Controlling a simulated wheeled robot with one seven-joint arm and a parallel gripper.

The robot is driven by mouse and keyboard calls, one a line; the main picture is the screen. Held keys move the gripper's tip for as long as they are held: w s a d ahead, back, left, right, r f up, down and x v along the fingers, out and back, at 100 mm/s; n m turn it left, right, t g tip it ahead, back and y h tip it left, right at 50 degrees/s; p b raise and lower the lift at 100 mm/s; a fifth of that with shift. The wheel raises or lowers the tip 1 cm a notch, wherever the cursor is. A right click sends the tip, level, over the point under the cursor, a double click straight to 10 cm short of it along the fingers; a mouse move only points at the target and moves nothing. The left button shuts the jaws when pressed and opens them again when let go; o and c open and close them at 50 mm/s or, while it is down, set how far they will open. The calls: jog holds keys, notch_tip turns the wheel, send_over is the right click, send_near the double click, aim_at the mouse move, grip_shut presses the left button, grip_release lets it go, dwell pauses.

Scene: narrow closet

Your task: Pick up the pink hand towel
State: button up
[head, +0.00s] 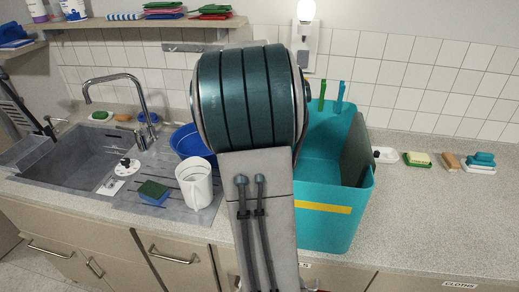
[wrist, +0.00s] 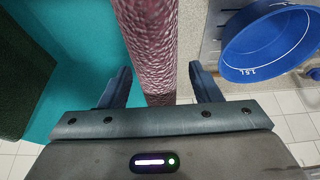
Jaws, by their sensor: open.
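The pink hand towel (wrist: 150,40) shows in the wrist view as a narrow, textured strip running from the top edge down between my fingers. It lies along the side of the teal bin (wrist: 88,30). My gripper (wrist: 159,72) is open, with one finger on each side of the towel. There are gaps between the towel and both fingers, wider on the right. The towel's lower end is hidden behind the gripper body. In the head view my arm covers both the towel and my gripper.
A blue bucket (wrist: 270,42) is close on the right in the wrist view. A white jug (head: 196,188) and sponge (head: 153,192) sit by the sink (head: 75,160).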

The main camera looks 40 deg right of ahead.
grip_shut()
dwell(0.3)
